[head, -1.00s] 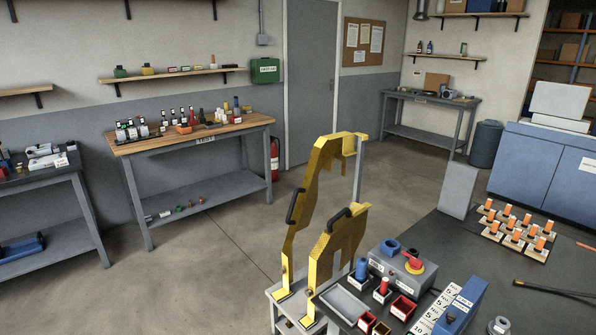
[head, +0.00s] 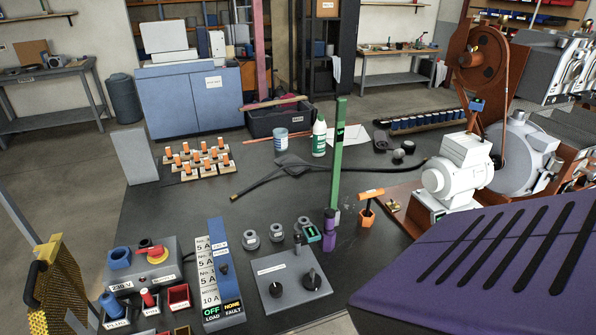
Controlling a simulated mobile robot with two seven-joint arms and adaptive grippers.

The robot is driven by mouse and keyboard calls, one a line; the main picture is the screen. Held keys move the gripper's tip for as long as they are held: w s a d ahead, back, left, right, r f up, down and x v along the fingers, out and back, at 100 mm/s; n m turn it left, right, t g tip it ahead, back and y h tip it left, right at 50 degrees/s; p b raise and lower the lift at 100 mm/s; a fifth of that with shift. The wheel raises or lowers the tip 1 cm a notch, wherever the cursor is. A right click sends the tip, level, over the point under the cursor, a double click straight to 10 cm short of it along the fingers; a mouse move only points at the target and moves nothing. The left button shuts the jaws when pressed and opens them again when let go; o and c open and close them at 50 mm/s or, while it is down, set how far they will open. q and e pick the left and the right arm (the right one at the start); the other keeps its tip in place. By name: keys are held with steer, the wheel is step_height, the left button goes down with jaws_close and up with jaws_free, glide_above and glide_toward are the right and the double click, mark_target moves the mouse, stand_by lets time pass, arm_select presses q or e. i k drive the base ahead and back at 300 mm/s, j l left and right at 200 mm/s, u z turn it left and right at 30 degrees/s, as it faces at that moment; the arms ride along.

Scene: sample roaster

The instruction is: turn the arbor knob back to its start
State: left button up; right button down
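A grey control box (head: 288,292) stands on the dark bench, low in the middle of the head view. It has two black knobs, a left knob (head: 275,289) and a right knob (head: 312,280). Its label is too small to read, so I cannot tell which knob, if either, is the arbor knob. A small black post (head: 298,244) stands just behind the box. Neither of my grippers shows in this view, and nothing is seen touching the knobs.
A blue panel (head: 220,270) reading "OFF LOAD" and "NONE FAULT" stands left of the box. Beyond it is a grey box with a red switch (head: 152,254). A tall green post (head: 337,165) rises behind. A purple slotted cover (head: 480,265) fills the lower right. A white motor (head: 458,172) sits behind it.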

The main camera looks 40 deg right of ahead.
mark_target(276, 289)
steer(key=i+j+z, duration=0.15)
steer(key=z, duration=0.35)
steer(key=j+z, duration=0.2)
steer(key=z, duration=0.3)
steer(key=i+j+z, duration=0.1)
steer(key=j+z, duration=0.2)
steer(key=z, duration=0.2)
